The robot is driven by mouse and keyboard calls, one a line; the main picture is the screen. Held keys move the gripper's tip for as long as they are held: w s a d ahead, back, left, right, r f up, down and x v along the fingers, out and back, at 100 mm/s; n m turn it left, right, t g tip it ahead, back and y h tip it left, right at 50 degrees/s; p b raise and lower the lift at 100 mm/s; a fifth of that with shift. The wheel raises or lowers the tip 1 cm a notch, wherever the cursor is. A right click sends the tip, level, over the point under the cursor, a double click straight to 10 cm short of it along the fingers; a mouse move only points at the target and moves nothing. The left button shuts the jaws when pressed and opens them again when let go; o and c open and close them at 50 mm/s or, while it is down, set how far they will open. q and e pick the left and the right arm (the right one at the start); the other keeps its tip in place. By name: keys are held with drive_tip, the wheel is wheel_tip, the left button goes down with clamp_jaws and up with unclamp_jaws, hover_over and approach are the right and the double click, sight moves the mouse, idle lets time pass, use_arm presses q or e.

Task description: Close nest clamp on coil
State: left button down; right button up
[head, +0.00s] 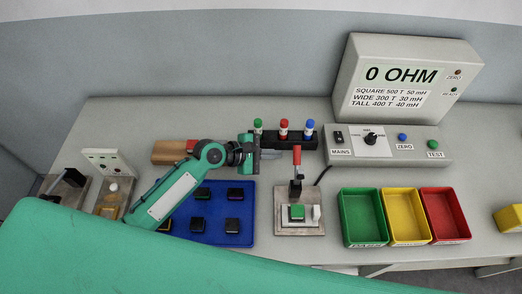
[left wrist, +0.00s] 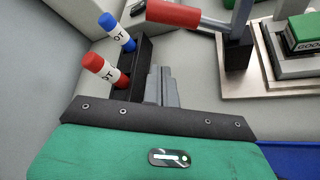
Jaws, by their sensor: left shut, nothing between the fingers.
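The nest fixture (head: 284,227) stands on the table right of the blue tray, with a green-topped coil (head: 297,212) in its nest. Its clamp has a red handle (head: 297,156) standing up behind the coil. In the left wrist view the red handle (left wrist: 172,14) is at the top, and part of the coil (left wrist: 306,30) shows at the right. My left gripper (head: 270,155) is shut and empty, just left of the handle, with a small gap seeming to separate them. Its fingers (left wrist: 161,86) point toward the handle in the wrist view. My right gripper is out of view.
A black rack (head: 306,141) with green, red and blue capped markers stands behind the gripper. A blue tray (head: 243,194) holds several dark parts. Green (head: 363,243), yellow (head: 408,241) and red bins (head: 449,238) are at right, below a meter (head: 360,110) reading 0 OHM.

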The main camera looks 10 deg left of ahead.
sight(298, 161)
use_arm(q)
drive_tip(key=x, duration=0.3)
drive_tip(key=shift+w+d+p, duration=0.2)
drive_tip(key=shift+d+p, duration=0.1)
drive_tip(key=shift+d, duration=0.1)
drive_tip(key=shift+s+d+r+p, duration=0.1)
drive_tip(key=shift+s+r+p, duration=0.25)
drive_tip(key=shift+r+p, duration=0.15)
drive_tip(key=shift+s+d+r+p, duration=0.1)
drive_tip(key=shift+s+r+p, duration=0.25)
drive_tip(key=shift+r, duration=0.25)
drive_tip(key=shift+s+d+r, duration=0.15)
drive_tip(key=shift+s+r, duration=0.25)
drive_tip(key=shift+r, duration=0.05)
